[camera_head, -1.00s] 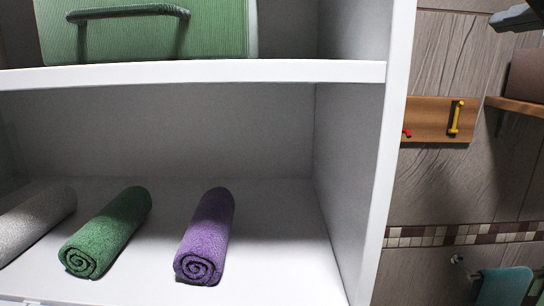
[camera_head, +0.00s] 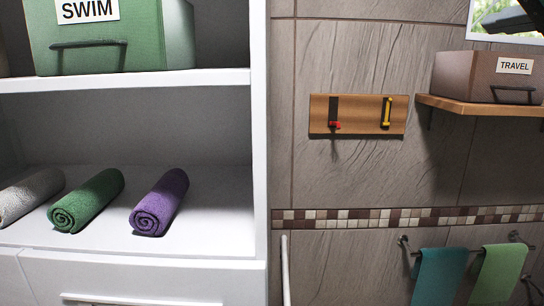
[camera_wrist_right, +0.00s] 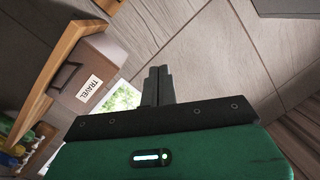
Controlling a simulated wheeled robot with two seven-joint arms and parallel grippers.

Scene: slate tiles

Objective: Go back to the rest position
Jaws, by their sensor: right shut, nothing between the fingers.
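My right gripper (camera_head: 510,20) shows as a dark shape at the top right corner of the head view, partly cut off by the frame edge. In the right wrist view its two dark fingers (camera_wrist_right: 158,72) are together, with nothing between them. They point at the tiled wall and touch nothing that I can see. My left gripper is in neither view.
A white shelf unit (camera_head: 259,150) stands at left with a grey towel (camera_head: 28,197), green towel (camera_head: 86,200), purple towel (camera_head: 160,202) and SWIM box (camera_head: 130,45). At right are a hook board (camera_head: 358,112), TRAVEL box (camera_head: 470,75) on a wall shelf (camera_head: 470,104), and hanging towels (camera_head: 440,275).

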